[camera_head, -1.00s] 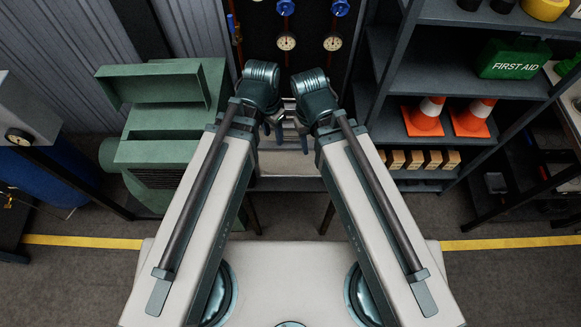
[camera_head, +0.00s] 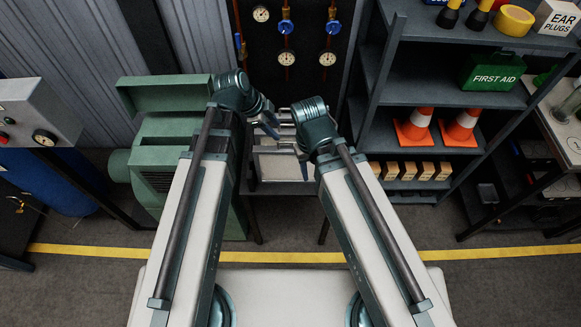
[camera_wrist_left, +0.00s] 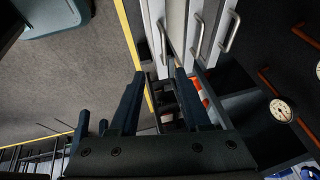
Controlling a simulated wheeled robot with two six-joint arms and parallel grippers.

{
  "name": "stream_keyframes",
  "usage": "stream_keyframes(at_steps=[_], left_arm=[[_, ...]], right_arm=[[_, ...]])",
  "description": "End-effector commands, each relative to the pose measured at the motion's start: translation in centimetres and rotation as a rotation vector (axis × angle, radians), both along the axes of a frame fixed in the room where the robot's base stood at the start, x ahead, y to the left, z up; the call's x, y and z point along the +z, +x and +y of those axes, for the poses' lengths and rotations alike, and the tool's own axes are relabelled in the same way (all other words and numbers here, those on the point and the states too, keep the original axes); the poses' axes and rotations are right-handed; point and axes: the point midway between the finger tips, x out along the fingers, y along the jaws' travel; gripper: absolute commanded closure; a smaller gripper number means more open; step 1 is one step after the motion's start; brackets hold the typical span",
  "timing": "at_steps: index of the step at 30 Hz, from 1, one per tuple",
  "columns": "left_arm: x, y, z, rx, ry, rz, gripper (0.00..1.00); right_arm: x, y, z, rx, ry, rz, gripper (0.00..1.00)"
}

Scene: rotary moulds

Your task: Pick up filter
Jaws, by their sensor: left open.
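I cannot make out for sure which thing is the filter. Pale flat panels (camera_head: 280,168) with metal handles sit between and beyond my arms; in the left wrist view the pale panels (camera_wrist_left: 176,28) stand side by side with bar handles on them. My left gripper (camera_head: 269,127) is in front of and above these panels, partly seen. In the left wrist view my left gripper (camera_wrist_left: 158,84) is open, with nothing between its fingers and the panels beyond the tips. My right gripper (camera_head: 302,160) is low beside the panels, largely hidden by its own wrist.
A green machine (camera_head: 165,135) with a raised lid stands left of the panels. Gauges (camera_head: 286,58) and pipes are on the wall behind. A shelf unit (camera_head: 400,75) with cones and a first aid box (camera_head: 492,71) stands at right. A yellow line (camera_head: 90,250) crosses the floor.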

Motion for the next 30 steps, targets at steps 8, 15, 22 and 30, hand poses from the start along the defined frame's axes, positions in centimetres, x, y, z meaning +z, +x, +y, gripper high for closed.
stream_keyframes(at_steps=[8, 15, 22, 30], left_arm=[[-4.2, 0.8, -1.5, -0.001, 0.001, 0.001, 0.53], [-7.0, 1.4, -2.8, 0.001, 0.001, 0.000, 0.53], [-7.1, 1.5, -3.1, 0.001, 0.001, 0.000, 0.53], [-9.1, 2.4, -4.0, 0.001, 0.001, 0.001, 0.53]], right_arm=[[-4.2, 0.0, 0.0, 0.003, -0.001, 0.000, 0.53], [-7.0, 0.0, 0.0, 0.001, -0.001, 0.000, 0.53], [-7.1, 0.0, 0.0, 0.001, -0.001, 0.000, 0.53], [-9.1, 0.0, 0.0, 0.000, -0.001, 0.000, 0.53]])
